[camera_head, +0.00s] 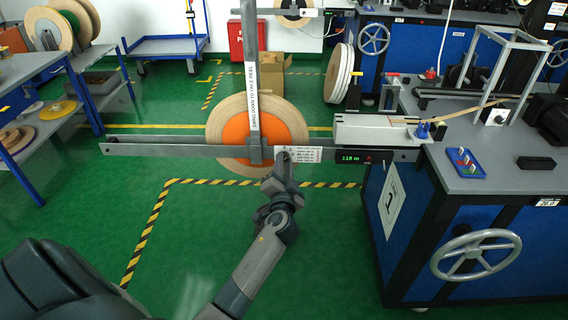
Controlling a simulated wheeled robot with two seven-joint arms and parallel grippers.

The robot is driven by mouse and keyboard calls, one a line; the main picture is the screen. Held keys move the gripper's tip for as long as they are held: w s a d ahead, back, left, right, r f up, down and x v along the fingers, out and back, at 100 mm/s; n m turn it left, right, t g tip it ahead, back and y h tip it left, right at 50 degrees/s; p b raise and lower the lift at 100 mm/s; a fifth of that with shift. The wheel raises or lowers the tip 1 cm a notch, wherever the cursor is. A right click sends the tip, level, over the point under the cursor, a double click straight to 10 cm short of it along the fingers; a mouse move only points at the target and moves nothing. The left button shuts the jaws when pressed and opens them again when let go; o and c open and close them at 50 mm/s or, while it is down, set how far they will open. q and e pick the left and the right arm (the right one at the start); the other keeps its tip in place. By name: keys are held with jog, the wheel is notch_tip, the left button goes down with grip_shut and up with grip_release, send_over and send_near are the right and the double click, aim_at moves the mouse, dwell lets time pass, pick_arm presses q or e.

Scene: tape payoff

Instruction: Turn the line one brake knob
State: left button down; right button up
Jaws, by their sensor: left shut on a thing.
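My left gripper (283,163) reaches up from below to the grey horizontal bar (190,149). Its jaws are at the bar's front face, just left of a small white printed label (308,155). They are shut on a small part there that I take to be the brake knob; the jaws mostly hide it, so its shape and turn cannot be told. Behind the bar hangs a tape reel (291,122) with an orange centre (234,133). A display (351,158) on the bar's right part reads about 118 m in green. My right gripper is not in view.
An upright post (250,60) with a "swing down to free reel" label rises from the bar. The line's blue bench (465,215) with a handwheel (476,254) stands right. A blue shelf cart (35,125) stands left. Green floor with striped tape is clear in front.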

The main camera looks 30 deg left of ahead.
pick_arm(q)
jog(key=shift+m+p, duration=1.55)
jog(key=shift+m, duration=3.75)
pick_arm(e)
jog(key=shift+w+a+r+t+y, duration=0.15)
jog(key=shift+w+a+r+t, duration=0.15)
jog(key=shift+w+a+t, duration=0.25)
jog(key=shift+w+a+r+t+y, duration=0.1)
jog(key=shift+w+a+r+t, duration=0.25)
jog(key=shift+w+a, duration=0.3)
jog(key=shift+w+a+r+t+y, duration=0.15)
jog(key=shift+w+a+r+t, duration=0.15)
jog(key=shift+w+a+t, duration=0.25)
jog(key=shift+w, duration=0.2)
pick_arm(q)
jog(key=c, duration=1.5)
grip_release()
jog(key=shift+c, duration=0.2)
jog(key=b+v, duration=0.2)
jog(key=v, duration=1.5)
jog(key=shift+s+b, duration=0.25)
jog(key=shift+b, duration=0.05)
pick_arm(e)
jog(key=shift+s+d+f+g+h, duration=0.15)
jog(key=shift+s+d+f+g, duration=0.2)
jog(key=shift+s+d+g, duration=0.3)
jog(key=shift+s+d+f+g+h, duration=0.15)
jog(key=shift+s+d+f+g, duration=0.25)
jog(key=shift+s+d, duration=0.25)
